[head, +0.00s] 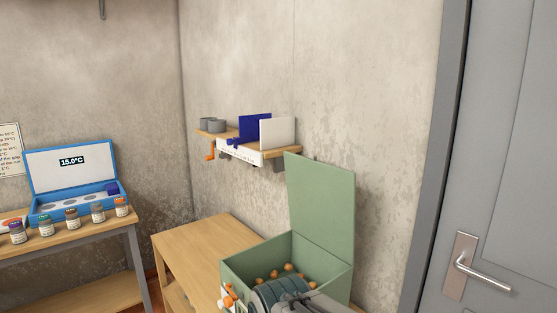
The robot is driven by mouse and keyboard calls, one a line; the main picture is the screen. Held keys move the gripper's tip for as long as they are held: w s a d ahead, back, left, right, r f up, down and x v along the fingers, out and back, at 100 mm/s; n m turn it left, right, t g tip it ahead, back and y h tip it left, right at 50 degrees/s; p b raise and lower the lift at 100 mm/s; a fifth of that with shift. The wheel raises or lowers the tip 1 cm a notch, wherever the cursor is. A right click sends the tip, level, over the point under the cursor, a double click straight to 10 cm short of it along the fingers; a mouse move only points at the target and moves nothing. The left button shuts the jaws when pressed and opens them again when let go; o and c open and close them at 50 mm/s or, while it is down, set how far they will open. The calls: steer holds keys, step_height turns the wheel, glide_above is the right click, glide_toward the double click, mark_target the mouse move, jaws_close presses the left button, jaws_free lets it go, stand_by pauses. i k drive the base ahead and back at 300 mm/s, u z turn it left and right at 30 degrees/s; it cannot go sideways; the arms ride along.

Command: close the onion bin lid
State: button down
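The onion bin (240,266) is a green box on the wooden bench at the lower middle. Its green lid (322,212) stands upright along the right side, fully open. Several brown onions (288,267) show inside. My arm, with a dark ribbed section and grey links, crosses in front of the bin at the bottom edge and hides its near side.
A wall shelf (282,150) with blue and white panels and an orange crank (210,152) hangs behind the bin. The bench (203,243) is bare left of the bin. A blue case (73,208) and several jars stand on the left table. A grey door (510,150) is at right.

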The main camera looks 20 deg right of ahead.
mark_target(321, 196)
steer(key=u, duration=1.95)
steer(key=k, duration=1.15)
steer(key=z, duration=1.9)
steer(key=i, duration=0.15)
steer(key=u, duration=0.05)
